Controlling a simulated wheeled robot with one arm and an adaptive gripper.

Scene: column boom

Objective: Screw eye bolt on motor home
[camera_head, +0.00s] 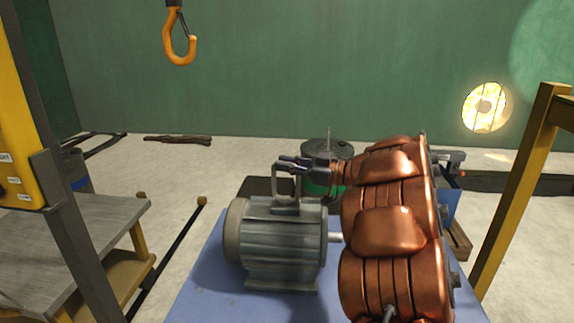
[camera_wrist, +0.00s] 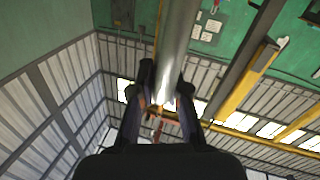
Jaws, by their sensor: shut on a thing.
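The grey motor (camera_head: 283,243) stands on the blue table in the head view, with its shaft pointing right. The eye bolt (camera_head: 275,184), a grey metal loop, stands upright over the middle of the motor's top. Its base appears to meet the housing; how far its thread is in is hidden. My gripper (camera_head: 291,164) is shut on the upper part of the loop, reaching in from the right. In the wrist view the gripper fingers (camera_wrist: 164,88) close around a shiny grey bar of the eye bolt (camera_wrist: 177,40).
The blue table (camera_head: 205,283) has bare room left of the motor. An orange crane hook (camera_head: 180,48) hangs high at the back left. A grey-topped bench (camera_head: 80,235) is at left and a yellow frame (camera_head: 515,190) at right.

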